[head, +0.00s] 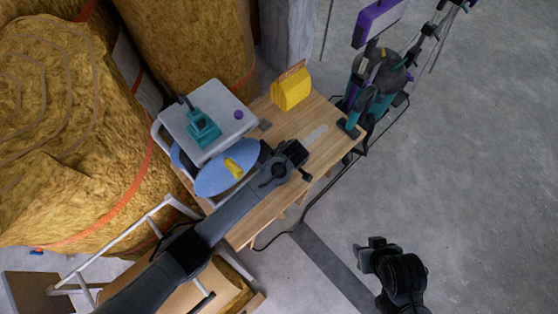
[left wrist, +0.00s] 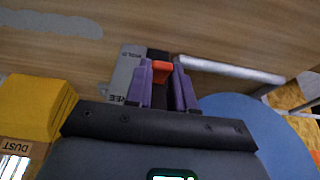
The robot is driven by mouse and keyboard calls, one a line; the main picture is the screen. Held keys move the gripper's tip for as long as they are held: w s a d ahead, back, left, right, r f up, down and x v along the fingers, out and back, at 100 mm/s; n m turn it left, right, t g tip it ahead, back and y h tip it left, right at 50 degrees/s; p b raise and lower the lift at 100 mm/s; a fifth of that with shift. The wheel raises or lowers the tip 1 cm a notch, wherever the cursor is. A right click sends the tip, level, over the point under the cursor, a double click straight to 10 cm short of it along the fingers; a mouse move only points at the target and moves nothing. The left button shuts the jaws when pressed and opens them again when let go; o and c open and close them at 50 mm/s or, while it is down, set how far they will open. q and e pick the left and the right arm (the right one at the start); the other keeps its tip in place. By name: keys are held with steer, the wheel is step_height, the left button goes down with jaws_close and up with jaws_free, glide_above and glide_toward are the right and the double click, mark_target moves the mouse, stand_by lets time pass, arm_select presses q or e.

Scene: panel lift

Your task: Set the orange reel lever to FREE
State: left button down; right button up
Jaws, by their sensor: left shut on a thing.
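In the left wrist view, the orange reel lever (left wrist: 163,70) sits between the two purple fingers of my left gripper (left wrist: 162,80), which is shut on it. Beside it is a grey plate (left wrist: 124,75) with the word HOLD at its upper end and a partly hidden word ending in REE at its lower end. The lever's orange part shows closer to the HOLD end. In the head view my left gripper (head: 291,154) is over the wooden table and hides the lever. My right gripper (head: 372,253) hangs over the floor, apart from the table; its jaws are unclear.
The wooden table (head: 328,112) carries a yellow bag (head: 291,91) marked DUST in the wrist view, and a blue disc (head: 214,181). A grey panel (head: 180,112) with a teal tool (head: 203,126) lies on the left. A teal and purple machine stands right; floor (head: 470,170) is open beyond.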

arm_select(q)
steer(key=shift+r+h+p, duration=0.2)
steer(key=shift+h+p, duration=0.1)
steer(key=c, duration=1)
jaws_free()
steer(key=shift+o, duration=0.2)
steer(key=shift+r, duration=0.4)
steer(key=p+v, duration=0.3)
steer(key=v, duration=0.7)
steer(key=shift+w, duration=0.2)
